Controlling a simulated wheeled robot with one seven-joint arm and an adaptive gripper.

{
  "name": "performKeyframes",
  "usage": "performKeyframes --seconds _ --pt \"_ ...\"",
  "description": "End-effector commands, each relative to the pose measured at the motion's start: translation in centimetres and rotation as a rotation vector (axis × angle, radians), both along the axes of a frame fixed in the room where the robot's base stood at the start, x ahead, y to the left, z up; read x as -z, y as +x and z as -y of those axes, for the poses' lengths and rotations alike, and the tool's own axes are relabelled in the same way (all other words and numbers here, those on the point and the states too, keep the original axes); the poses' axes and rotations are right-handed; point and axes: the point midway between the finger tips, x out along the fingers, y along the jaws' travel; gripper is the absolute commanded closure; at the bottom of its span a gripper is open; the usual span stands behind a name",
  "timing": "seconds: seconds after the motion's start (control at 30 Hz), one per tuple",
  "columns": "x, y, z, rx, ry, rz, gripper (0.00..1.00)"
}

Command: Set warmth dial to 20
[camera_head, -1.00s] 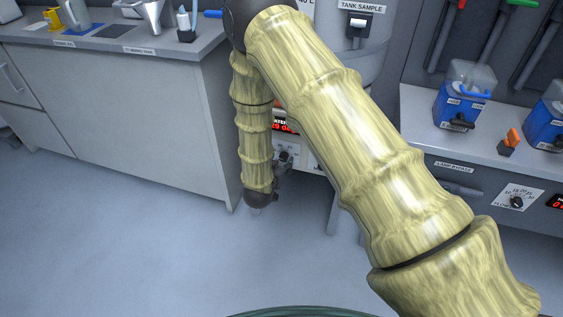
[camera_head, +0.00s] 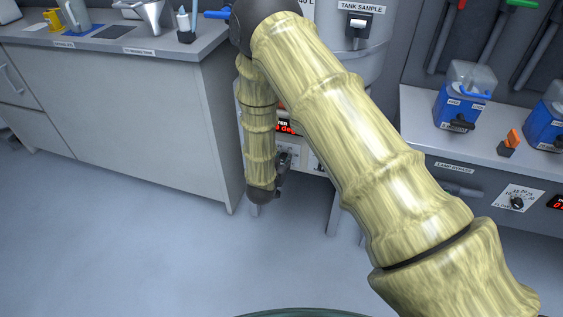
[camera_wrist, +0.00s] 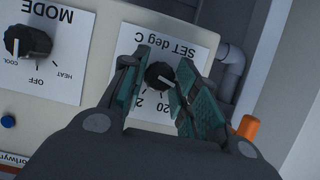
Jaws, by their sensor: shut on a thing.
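The warmth dial (camera_wrist: 159,76) is a small black knob with a pale pointer line. It sits on a white plate (camera_wrist: 196,50) marked "SET deg C", which appears upside down in the wrist view. The numbers 20 and a partly hidden 2-something show below the knob. My gripper (camera_wrist: 157,84) is shut on the dial, with one teal-padded finger on each side. In the head view my gripper (camera_head: 283,168) is at the control panel under the tank, partly behind my arm, and the dial cannot be made out there. The fingers cover part of the scale.
A MODE knob (camera_wrist: 28,43) and a blue button (camera_wrist: 8,121) are left of the dial in the wrist view. A grey pipe (camera_wrist: 232,72) and an orange part (camera_wrist: 247,127) lie to the right. A red display (camera_head: 286,127) is partly hidden by my arm.

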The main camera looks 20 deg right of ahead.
Motion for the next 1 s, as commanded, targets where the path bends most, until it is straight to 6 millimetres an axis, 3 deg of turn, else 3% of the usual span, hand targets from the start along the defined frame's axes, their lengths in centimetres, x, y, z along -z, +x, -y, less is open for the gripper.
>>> performKeyframes --seconds 0.37,1.0 --pt "0.0 -0.08 0.18 0.002 0.095 0.063 0.94" --pt "0.26 -0.26 0.48 0.004 0.54 0.365 0.94"
